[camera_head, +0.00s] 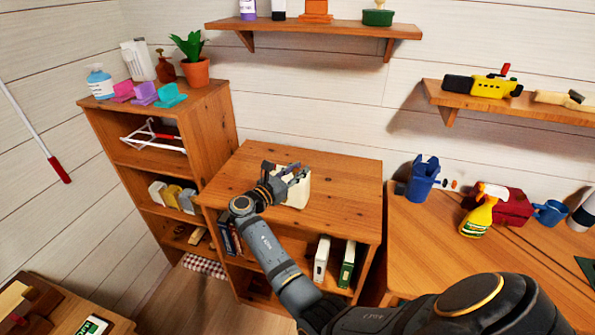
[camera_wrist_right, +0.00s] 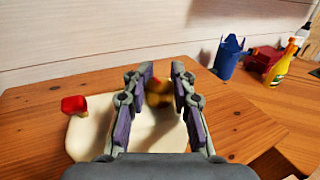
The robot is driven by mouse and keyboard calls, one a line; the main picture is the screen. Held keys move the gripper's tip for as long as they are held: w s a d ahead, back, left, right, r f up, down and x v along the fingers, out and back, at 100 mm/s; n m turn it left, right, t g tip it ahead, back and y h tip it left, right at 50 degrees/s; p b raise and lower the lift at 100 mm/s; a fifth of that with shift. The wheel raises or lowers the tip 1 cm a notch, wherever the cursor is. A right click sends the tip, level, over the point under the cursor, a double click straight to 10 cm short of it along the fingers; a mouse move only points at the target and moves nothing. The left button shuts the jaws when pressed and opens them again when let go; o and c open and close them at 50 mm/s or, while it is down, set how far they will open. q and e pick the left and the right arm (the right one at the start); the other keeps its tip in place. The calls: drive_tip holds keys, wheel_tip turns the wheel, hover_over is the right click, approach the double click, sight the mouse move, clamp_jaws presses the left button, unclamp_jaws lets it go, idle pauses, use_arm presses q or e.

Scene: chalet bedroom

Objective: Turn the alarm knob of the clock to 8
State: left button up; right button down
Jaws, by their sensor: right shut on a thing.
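The cream clock (camera_head: 299,194) stands on top of the low wooden cabinet, and my right gripper partly covers it in the head view. The clock's cream body (camera_wrist_right: 88,140) also shows in the right wrist view, with a red knob (camera_wrist_right: 73,104) at its left. A yellowish knob (camera_wrist_right: 158,92) with a reddish part sits between my right fingers. My right gripper (camera_head: 297,176) reaches over the clock and is shut on this knob, with a finger on each side. The clock's dial and numbers cannot be read. My left gripper is not in view.
The cabinet top (camera_head: 345,190) is bare around the clock. A taller shelf (camera_head: 106,135) stands to the left, with a potted plant (camera_head: 195,71) on it.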

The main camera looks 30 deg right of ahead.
sight(298, 169)
idle(0.8)
drive_tip(key=c, duration=1.1)
unclamp_jaws()
drive_tip(key=shift+r, duration=0.1)
wheel_tip(298, 169, up, 10)
drive_tip(key=shift+f, duration=0.2)
drive_tip(key=shift+r, duration=0.1)
drive_tip(key=shift+d, duration=0.1)
